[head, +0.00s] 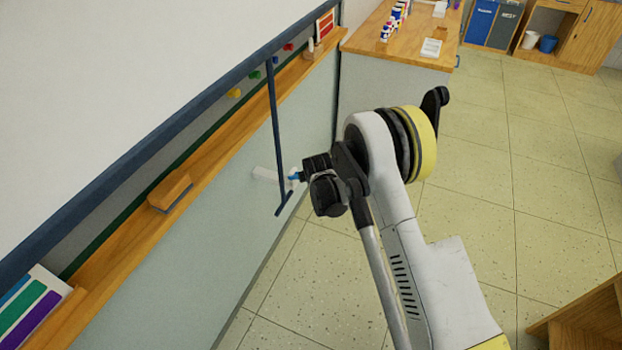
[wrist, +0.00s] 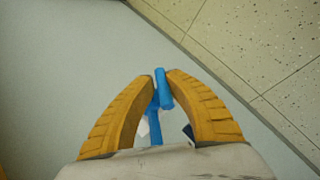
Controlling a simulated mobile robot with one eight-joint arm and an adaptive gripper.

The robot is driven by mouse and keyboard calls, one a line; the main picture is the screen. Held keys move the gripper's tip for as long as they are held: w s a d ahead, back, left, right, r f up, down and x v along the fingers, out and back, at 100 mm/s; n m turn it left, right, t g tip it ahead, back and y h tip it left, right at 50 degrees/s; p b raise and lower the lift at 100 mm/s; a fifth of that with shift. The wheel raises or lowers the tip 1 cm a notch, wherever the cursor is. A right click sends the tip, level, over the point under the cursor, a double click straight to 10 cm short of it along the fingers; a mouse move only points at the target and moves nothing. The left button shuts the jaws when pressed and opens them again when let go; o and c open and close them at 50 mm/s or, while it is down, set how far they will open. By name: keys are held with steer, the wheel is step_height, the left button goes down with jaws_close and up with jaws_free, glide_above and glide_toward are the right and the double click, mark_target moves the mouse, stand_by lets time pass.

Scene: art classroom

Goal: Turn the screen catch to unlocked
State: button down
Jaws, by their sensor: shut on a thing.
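The screen catch has a bright blue lever (wrist: 163,90), which shows between my fingertips in the wrist view. Its blue also shows in the head view (head: 293,178), beside a pale piece (head: 266,175) against the grey panel. My gripper (wrist: 161,78) is shut on the blue lever, one yellow finger on each side. Most of the catch's base is hidden behind my fingers and the gripper body. I cannot read the lever's locked or unlocked marking.
A dark blue pull bar (head: 276,130) hangs from the white screen (head: 130,90), just left of my gripper. A wooden-topped counter (head: 400,45) stands at the back.

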steer(key=shift+a+r, duration=0.15)
steer(key=shift+a, duration=0.25)
steer(key=c, duration=1.5)
jaws_free()
steer(key=shift+o, duration=1.4)
steer(key=shift+a, duration=0.15)
steer(key=shift+d, duration=0.2)
steer(key=shift+s, duration=0.15)
steer(key=v, duration=1.1)
steer(key=shift+s+r, duration=0.25)
steer(key=shift+r, duration=0.05)
